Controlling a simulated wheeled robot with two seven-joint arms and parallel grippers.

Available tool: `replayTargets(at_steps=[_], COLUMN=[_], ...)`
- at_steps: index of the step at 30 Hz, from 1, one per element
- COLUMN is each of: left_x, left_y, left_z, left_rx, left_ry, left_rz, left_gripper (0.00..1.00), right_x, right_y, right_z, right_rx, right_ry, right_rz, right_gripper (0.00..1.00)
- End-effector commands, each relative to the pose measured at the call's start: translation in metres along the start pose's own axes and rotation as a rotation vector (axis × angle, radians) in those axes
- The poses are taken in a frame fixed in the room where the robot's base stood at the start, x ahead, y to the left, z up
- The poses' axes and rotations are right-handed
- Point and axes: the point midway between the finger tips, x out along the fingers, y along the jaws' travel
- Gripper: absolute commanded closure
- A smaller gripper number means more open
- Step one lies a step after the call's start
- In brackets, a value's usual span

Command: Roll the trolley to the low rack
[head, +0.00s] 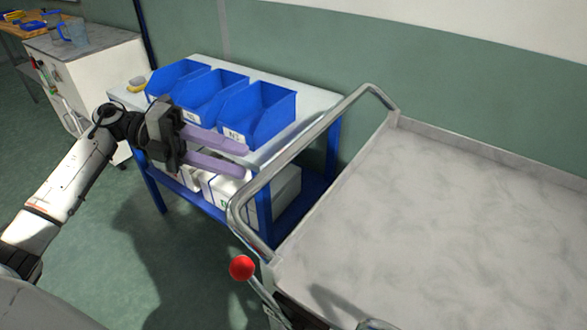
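The trolley has a grey marbled top (450,220) with a raised rim and fills the right of the head view. Its bent metal push handle (300,146) rises at its left end. A lever with a red ball knob (242,267) sticks up below the handle. My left gripper (244,160) has two purple fingers spread apart, with nothing seen between them. Its fingertips point at the handle and end just left of it in the picture; I cannot tell the gap in depth. My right gripper is out of view. A low blue-framed rack (333,140) stands behind the handle.
Several blue bins (262,115) stand on the rack's top, and white boxes (285,186) lie on its lower shelf. A white cabinet (95,65) with a jug stands at the far left. A green wall (450,90) runs behind. Green floor (120,270) is clear at the lower left.

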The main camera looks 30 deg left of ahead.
Motion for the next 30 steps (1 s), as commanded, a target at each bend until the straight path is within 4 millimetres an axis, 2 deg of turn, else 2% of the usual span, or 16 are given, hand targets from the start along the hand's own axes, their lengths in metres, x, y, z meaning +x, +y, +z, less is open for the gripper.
replayTargets(at_steps=[14, 17, 24, 30], left_x=[-0.004, -0.017, -0.064, -0.094], left_y=[0.002, 0.003, 0.003, 0.002], left_z=[0.000, 0.001, 0.001, 0.001], left_rx=[-0.003, -0.004, -0.003, -0.002], left_ry=[-0.001, -0.003, -0.003, -0.001], left_rz=[0.001, 0.004, 0.003, 0.002], left_gripper=[0.63, 0.63, 0.63, 0.63], right_x=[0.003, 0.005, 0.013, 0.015], right_y=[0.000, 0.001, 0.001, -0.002], right_z=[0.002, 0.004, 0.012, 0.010], right_rx=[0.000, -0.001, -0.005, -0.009], right_ry=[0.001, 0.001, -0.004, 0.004], right_rz=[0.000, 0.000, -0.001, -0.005], right_gripper=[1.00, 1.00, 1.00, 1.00])
